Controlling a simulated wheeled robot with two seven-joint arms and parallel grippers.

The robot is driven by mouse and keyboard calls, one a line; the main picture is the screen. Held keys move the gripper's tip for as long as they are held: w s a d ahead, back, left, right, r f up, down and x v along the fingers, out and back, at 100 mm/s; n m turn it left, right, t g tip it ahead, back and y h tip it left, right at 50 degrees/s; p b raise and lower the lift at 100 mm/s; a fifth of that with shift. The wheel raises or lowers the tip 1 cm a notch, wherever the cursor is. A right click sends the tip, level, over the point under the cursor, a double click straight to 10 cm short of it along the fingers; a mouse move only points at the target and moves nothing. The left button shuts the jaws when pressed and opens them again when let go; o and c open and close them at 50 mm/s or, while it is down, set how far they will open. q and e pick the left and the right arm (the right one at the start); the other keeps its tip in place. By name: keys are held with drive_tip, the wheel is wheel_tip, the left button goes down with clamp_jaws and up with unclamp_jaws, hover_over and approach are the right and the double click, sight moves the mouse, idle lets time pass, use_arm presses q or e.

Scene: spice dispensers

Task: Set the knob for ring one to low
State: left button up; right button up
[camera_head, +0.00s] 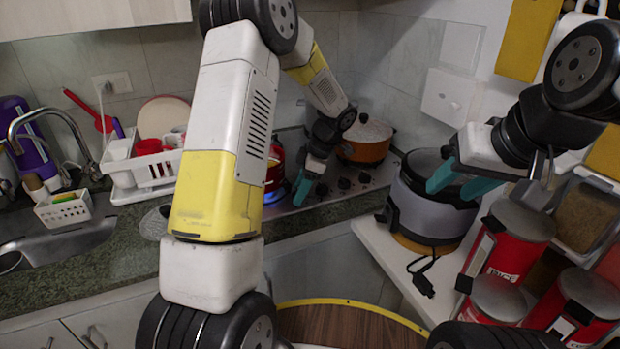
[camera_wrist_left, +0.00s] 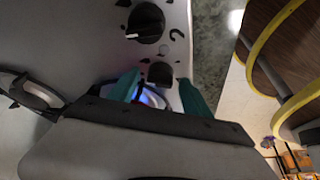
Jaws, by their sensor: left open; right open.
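A steel stove top (camera_head: 350,187) has a row of black knobs along its front edge, and one knob (camera_head: 343,183) shows just right of my left gripper (camera_head: 308,186). In the left wrist view, a dark knob (camera_wrist_left: 160,73) lies between the open teal fingertips of my left gripper (camera_wrist_left: 160,90). I cannot tell whether they touch it. Another black knob (camera_wrist_left: 146,22) with a white pointer mark is farther up. Which knob belongs to ring one is not legible. Blue flame light (camera_head: 275,196) shows under a red pot (camera_head: 274,168). My right gripper (camera_head: 460,183) is open and empty.
An orange pot (camera_head: 366,142) stands at the stove's back. A grey cooker (camera_head: 430,210) is below my right gripper, with red canisters (camera_head: 512,240) beside it. A white dish rack (camera_head: 150,170) and sink (camera_head: 70,246) are left. A round wooden table (camera_head: 345,328) is in front.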

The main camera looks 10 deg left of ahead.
use_arm(q)
clamp_jaws()
drive_tip(key=shift+r+m, duration=0.1)
drive_tip(key=shift+m, duration=0.2)
drive_tip(key=m+t, duration=0.1)
drive_tip(key=m, duration=0.2)
drive_tip(key=shift+s+m+t, duration=0.1)
drive_tip(key=shift+m+t, duration=0.2)
drive_tip(key=shift+t, duration=0.1)
drive_tip(key=m, duration=0.2)
drive_tip(key=m+t, duration=0.1)
drive_tip(key=m, duration=0.1)
drive_tip(key=shift+s+a+m+t+h, duration=0.1)
drive_tip(key=shift+m+t+h, duration=0.2)
drive_tip(key=m+t+h, duration=0.1)
drive_tip(key=m, duration=0.3)
drive_tip(key=shift+a, duration=0.1)
drive_tip(key=shift+s+m+t+h, duration=0.15)
drive_tip(key=shift+m+h, duration=0.25)
drive_tip(key=shift+m, duration=0.65)
drive_tip(key=shift+w+m+t+h, duration=0.1)
drive_tip(key=shift+m+t+h, duration=0.25)
drive_tip(key=shift+m, duration=0.7)
